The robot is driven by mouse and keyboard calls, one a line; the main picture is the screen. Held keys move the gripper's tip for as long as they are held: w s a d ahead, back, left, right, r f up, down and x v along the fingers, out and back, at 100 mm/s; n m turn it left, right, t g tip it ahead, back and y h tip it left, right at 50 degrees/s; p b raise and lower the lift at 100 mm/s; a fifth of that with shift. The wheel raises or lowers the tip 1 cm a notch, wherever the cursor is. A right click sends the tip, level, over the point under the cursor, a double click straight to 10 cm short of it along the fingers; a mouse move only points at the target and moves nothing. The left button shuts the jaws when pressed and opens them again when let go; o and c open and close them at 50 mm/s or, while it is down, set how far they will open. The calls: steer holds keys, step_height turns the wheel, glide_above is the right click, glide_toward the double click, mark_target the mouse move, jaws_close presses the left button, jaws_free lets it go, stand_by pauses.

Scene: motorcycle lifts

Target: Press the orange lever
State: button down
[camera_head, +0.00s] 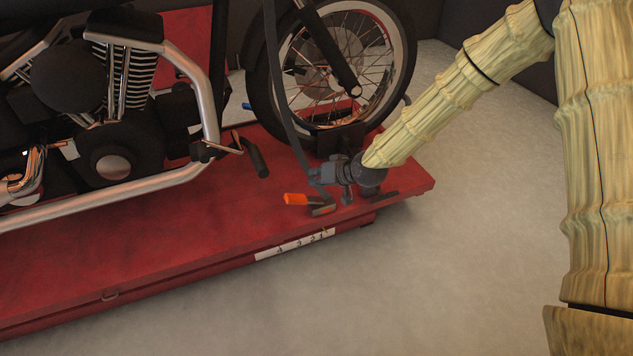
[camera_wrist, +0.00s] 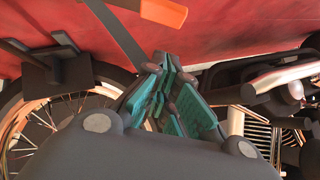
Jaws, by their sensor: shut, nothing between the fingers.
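The orange lever (camera_head: 296,199) is at the near edge of the red lift platform (camera_head: 190,235), below the front wheel. It sticks out to the left from a dark metal mount. In the wrist view the orange lever (camera_wrist: 164,12) shows at the top edge, partly cut off. My gripper (camera_head: 317,178) is shut and empty, just above and slightly right of the lever in the head view. In the wrist view the fingers of my gripper (camera_wrist: 168,62) meet below the lever, with a visible gap to it. I see no contact.
A motorcycle (camera_head: 110,100) stands on the lift, its front wheel (camera_head: 335,65) behind my gripper. A dark strap (camera_head: 281,100) runs down close to my gripper. A black pedal-like part (camera_head: 253,157) is left of it. Grey floor (camera_head: 400,270) is free in front.

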steer(key=b, duration=0.4)
glide_above(300, 199)
steer(key=f, duration=0.6)
steer(key=shift+w+d+f, duration=0.1)
steer(key=shift+w+d, duration=0.1)
steer(key=shift+d, duration=0.2)
steer(key=shift+s+a+f+b, duration=0.15)
steer(key=shift+a+f+b, duration=0.3)
steer(key=shift+f, duration=0.35)
